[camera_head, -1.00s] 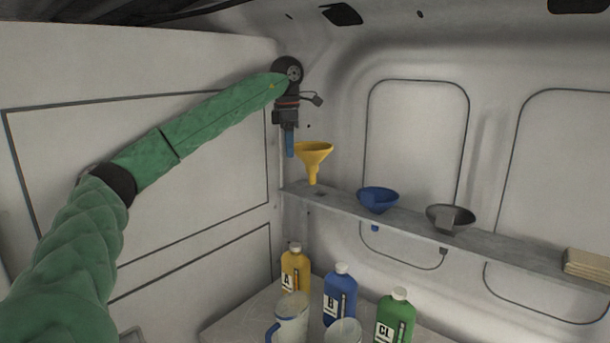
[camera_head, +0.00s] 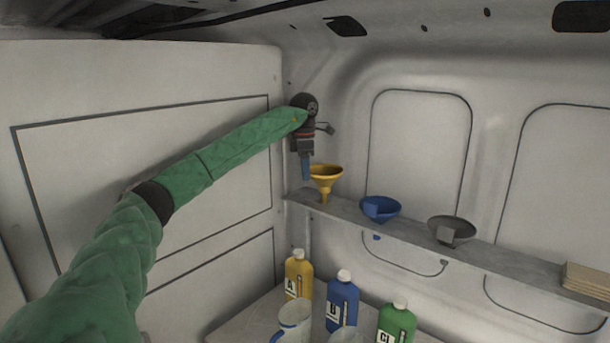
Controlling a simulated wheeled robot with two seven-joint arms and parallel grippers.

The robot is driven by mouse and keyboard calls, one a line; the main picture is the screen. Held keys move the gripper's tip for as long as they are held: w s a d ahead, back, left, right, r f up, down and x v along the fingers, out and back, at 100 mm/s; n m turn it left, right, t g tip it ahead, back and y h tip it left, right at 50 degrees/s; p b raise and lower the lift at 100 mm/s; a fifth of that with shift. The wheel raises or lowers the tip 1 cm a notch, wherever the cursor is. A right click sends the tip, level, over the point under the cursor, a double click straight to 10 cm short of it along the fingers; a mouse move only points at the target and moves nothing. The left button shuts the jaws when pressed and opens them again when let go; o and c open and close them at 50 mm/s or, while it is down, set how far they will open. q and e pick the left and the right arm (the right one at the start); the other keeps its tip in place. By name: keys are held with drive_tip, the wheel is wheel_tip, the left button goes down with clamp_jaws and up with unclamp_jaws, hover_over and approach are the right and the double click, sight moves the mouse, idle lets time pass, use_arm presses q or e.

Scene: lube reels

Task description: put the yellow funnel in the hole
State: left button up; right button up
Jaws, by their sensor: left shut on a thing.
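The yellow funnel (camera_head: 325,176) is upright at the left end of the grey shelf (camera_head: 345,212), with its spout tip down at the shelf's top. The spout end meets the place where the hole was seen, and I cannot tell how deep it sits. My left gripper (camera_head: 306,170) points down and is shut on the funnel's left rim. The hole is hidden behind the spout. My right gripper is not in view.
A blue funnel (camera_head: 380,208) and a grey funnel (camera_head: 452,229) sit in the shelf to the right. Yellow (camera_head: 298,275), blue (camera_head: 342,299) and green (camera_head: 396,322) bottles and a jug (camera_head: 293,322) stand on the surface below. A beige stack (camera_head: 588,281) lies at the shelf's right end.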

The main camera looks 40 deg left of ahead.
use_arm(q)
wheel_tip(320, 180, down, 3)
drive_tip(key=shift+r+p, duration=0.2)
drive_tip(key=shift+p, duration=0.65)
drive_tip(key=shift+f, duration=0.1)
drive_tip(key=shift+f, duration=0.1)
drive_tip(key=shift+f+b, duration=0.4)
drive_tip(key=shift+f, duration=0.1)
drive_tip(key=o, duration=1.1)
drive_tip(key=shift+c, duration=0.2)
